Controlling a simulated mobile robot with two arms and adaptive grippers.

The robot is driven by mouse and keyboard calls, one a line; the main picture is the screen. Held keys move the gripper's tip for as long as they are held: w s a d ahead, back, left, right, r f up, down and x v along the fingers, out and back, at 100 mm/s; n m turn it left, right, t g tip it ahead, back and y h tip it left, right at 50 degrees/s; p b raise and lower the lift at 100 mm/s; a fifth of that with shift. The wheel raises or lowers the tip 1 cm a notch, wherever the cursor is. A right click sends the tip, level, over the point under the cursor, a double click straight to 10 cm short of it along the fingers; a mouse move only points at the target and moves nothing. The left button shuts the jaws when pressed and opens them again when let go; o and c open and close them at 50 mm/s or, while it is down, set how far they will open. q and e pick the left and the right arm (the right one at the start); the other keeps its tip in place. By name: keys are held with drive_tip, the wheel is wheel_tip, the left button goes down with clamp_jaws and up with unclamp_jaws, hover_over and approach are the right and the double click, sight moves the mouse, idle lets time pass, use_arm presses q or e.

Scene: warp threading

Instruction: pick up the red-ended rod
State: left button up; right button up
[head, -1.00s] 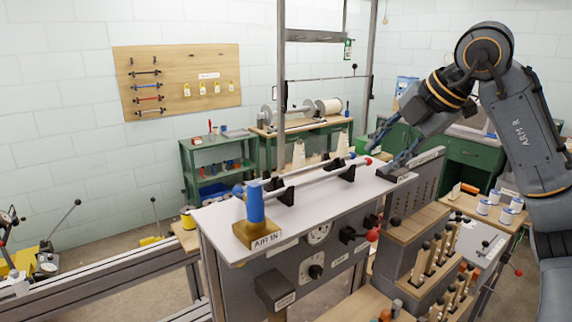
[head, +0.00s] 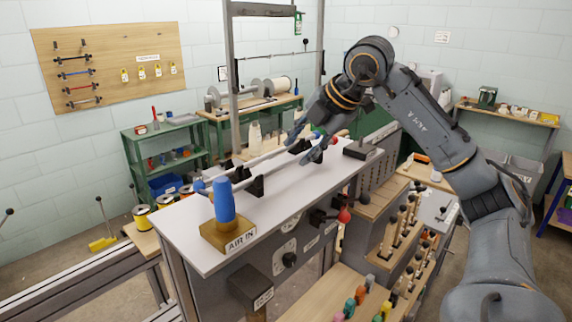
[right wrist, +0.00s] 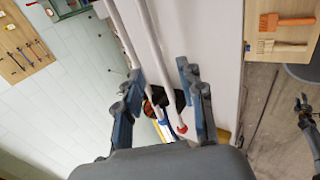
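The red-ended rod (right wrist: 167,75) is pale and thin. In the right wrist view it runs down between my fingers to its red tip (right wrist: 183,129). In the head view that red tip (head: 333,140) shows beyond my fingers. A second pale rod (right wrist: 122,35) lies beside it, close to the left finger; a blue end (head: 316,134) shows near the red one. The rods rest on black cradles (head: 257,186) on the white bench top (head: 190,225). My right gripper (right wrist: 160,70) is open, its fingers spread on either side of the rod, apart from it.
A blue cylinder (head: 224,202) on a brass block marked AIR IN stands at the bench's near end. A dark block (head: 362,150) sits at the far right end. Handled tools (head: 400,225) stand in a rack right of the bench.

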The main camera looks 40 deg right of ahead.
sight(288, 162)
drive_tip(key=x, duration=0.2)
drive_tip(key=p+x, duration=0.1)
drive_tip(key=x, duration=0.2)
drive_tip(key=shift+w+d, duration=0.2)
clamp_jaws()
